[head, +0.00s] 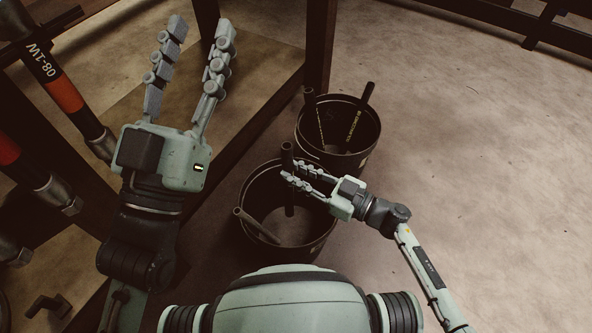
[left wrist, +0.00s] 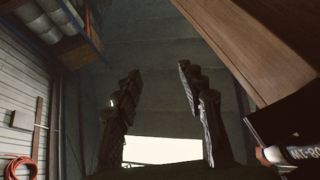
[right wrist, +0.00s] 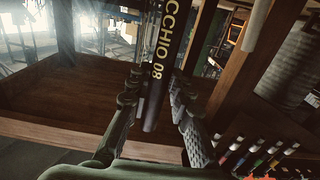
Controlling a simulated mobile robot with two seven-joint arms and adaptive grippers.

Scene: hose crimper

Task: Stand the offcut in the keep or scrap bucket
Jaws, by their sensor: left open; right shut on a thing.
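The offcut is a dark, straight hose piece (head: 287,154), held upright by my right gripper (head: 286,172), which is shut on it. Its lower part shows inside the near black bucket (head: 243,240); whether its end touches the floor of the bucket I cannot tell. In the right wrist view the offcut (right wrist: 160,70), with yellow lettering, stands between the fingers (right wrist: 155,90). The far black bucket (head: 368,150) stands just behind. My left gripper (head: 202,25) is open and empty, raised over the bench side; the left wrist view shows its fingers (left wrist: 158,72) apart.
Another hose piece (head: 254,225) leans in the near bucket, and two pieces (head: 313,104) (head: 361,110) stand in the far one. A wooden bench frame (head: 318,45) is to the left. Hoses with metal fittings (head: 62,88) hang at far left. The floor on the right is clear.

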